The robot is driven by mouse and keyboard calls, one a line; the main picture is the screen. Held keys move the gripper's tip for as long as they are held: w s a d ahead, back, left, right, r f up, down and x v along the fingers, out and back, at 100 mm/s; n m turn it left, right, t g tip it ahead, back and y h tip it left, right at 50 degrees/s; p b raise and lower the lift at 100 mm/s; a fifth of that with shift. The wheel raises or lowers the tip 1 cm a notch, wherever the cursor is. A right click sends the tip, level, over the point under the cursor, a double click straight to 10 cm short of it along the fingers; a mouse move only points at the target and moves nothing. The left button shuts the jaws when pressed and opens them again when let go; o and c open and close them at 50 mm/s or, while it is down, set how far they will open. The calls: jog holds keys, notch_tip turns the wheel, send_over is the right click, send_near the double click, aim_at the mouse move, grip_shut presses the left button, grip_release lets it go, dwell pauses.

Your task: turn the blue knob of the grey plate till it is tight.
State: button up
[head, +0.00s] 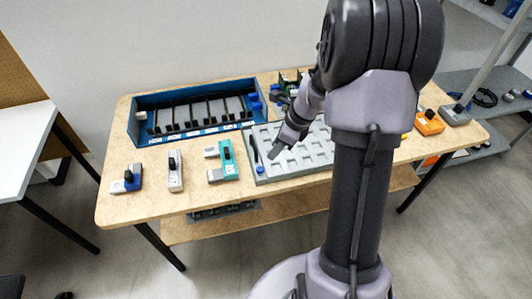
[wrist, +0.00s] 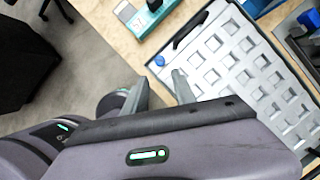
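The grey plate (head: 318,158) lies on the wooden table, with rows of square recesses and a black handle (head: 253,150) along its left side. It fills the right of the wrist view (wrist: 235,60). Its blue knob (wrist: 159,60) sits at the plate's near corner, and shows small in the head view (head: 260,170). My gripper (head: 276,153) is over the plate's left part in the head view. In the wrist view my gripper (wrist: 160,80) has two grey fingers spread apart with nothing between them. The knob appears just beyond the fingertips, apart from them; the exact height gap cannot be told.
A blue tray (head: 133,127) with black slots stands behind to the left. Teal (head: 229,160), white (head: 175,172) and blue-grey (head: 128,180) modules lie to the left. An orange module (head: 429,123) lies at the right. Bare wood shows between the modules.

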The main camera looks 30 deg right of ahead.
jog(key=p+v, duration=0.1)
jog(key=v, duration=0.4)
jog(key=shift+s+r, duration=0.1)
jog(key=shift+r, duration=0.1)
jog(key=n+g+y+p, duration=0.2)
jog(key=n+g, duration=0.1)
jog(key=n, duration=0.6)
send_near(260, 168)
jog(key=b+x, duration=0.5)
jog(key=x, duration=0.3)
jog(key=shift+a+f+b, duration=0.15)
jog(key=shift+f+b, duration=0.05)
jog(key=shift+b, duration=0.2)
jog(key=shift+h, duration=0.3)
grip_shut()
